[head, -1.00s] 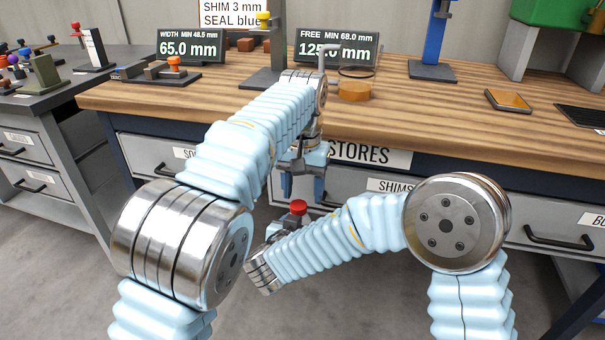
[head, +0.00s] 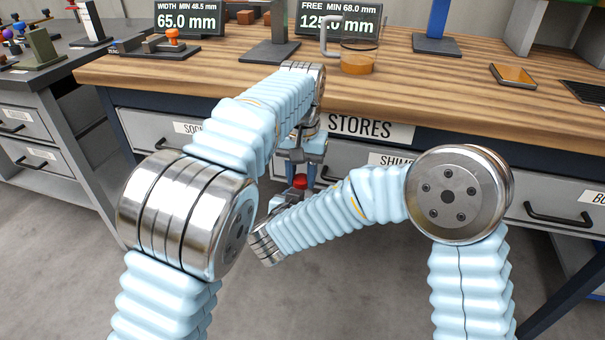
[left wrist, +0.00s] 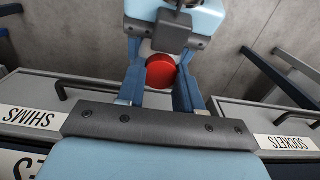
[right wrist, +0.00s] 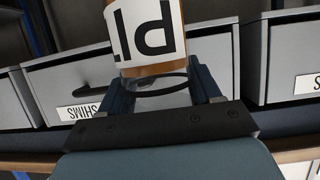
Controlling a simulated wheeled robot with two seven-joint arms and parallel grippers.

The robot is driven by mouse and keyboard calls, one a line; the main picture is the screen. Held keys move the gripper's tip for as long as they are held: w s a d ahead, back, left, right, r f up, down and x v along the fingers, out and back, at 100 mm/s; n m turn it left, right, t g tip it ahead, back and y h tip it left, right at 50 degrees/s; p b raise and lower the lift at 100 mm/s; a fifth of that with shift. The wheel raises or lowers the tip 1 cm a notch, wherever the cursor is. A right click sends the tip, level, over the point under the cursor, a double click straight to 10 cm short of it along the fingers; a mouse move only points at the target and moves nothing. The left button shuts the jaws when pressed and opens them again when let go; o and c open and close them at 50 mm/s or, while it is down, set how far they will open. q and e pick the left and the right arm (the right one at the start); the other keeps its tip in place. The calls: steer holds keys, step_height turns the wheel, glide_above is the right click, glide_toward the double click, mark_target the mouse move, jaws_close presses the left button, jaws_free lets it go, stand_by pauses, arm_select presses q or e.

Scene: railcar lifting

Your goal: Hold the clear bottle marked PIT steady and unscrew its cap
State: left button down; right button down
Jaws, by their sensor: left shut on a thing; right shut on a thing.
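The clear bottle (right wrist: 150,65) with a white label printed PIT and brown contents is in the right wrist view, between the fingers of my right gripper (right wrist: 165,92), which is shut on it. Its red cap (left wrist: 160,71) shows in the left wrist view between the fingers of my left gripper (left wrist: 160,90), shut on it. In the head view the left gripper (head: 303,178) points down over the red cap (head: 300,182), in front of the drawers. The bottle's body is hidden in the head view.
The wooden bench (head: 440,85) with drawers stands just behind the grippers. On it are a glass mug (head: 357,58) of amber liquid, an orange-topped flat block (head: 513,75) and two displays. A darker side bench (head: 40,75) stands at left.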

arm_select(q)
steer(key=n, duration=0.1)
steer(key=d+n, duration=0.1)
steer(key=n, duration=0.1)
steer(key=shift+s+d, duration=0.1)
steer(key=shift+s, duration=0.05)
steer(key=c, duration=0.8)
jaws_free()
steer(key=shift+c, duration=0.2)
steer(key=shift+o, duration=0.5)
steer(key=shift+a, duration=0.2)
